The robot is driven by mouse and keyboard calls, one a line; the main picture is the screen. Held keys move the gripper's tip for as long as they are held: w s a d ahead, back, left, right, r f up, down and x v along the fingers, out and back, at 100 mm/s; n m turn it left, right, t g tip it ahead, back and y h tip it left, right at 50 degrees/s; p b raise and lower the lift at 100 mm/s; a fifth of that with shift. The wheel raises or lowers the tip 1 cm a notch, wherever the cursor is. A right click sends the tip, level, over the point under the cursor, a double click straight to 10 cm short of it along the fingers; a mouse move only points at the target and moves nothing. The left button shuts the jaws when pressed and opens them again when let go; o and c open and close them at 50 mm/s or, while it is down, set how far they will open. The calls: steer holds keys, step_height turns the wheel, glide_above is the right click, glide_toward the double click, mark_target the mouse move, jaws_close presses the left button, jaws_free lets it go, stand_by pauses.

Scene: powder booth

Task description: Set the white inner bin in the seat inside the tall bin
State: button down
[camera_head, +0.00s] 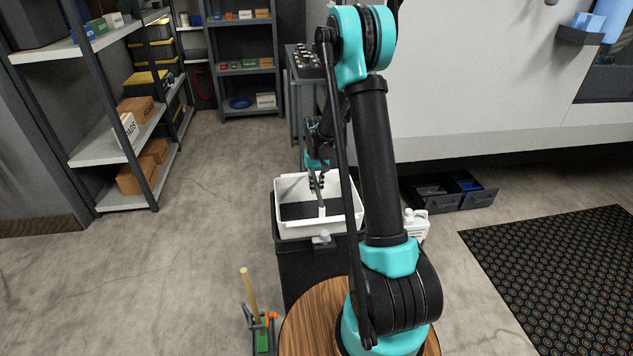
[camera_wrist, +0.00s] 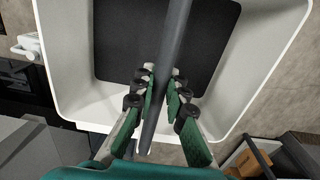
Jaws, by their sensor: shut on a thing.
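The white inner bin (camera_head: 292,224) is a rectangular tub with a dark floor and a grey bar handle (camera_head: 321,208) across it. It is at the top of the tall dark bin (camera_head: 300,268), roughly level; I cannot tell whether it rests fully in the seat. My gripper (camera_head: 317,182) points down into the white bin, shut on the bar. In the wrist view my gripper (camera_wrist: 160,88) has a finger on each side of the bar handle (camera_wrist: 172,55), above the white bin (camera_wrist: 265,60). The seat inside the tall bin is hidden.
A round wooden top (camera_head: 305,325) is in front. A stand with a wooden handle (camera_head: 250,290) is at its left. A white jug (camera_head: 415,224) is right of the tall bin, near black trays (camera_head: 450,193). A shelf (camera_head: 115,150) is left. Floor between is clear.

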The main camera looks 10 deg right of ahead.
steer(key=shift+f, duration=3.4)
stand_by(0.4)
steer(key=c, duration=1.5)
jaws_free()
steer(key=shift+o, duration=0.2)
step_height(320, 180, up, 12)
steer(key=shift+f, duration=0.1)
steer(key=shift+s+r, duration=0.15)
steer(key=shift+r, duration=0.05)
steer(key=s+d+r+t, duration=0.1)
steer(key=s+r, duration=0.3)
steer(key=s, duration=0.3)
steer(key=s+d+r+t, duration=0.1)
steer(key=s+d+r, duration=0.15)
steer(key=s, duration=0.45)
steer(key=s+t, duration=0.2)
steer(key=s, duration=1.4)
steer(key=shift+d+f, duration=0.3)
steer(key=shift+f, duration=0.05)
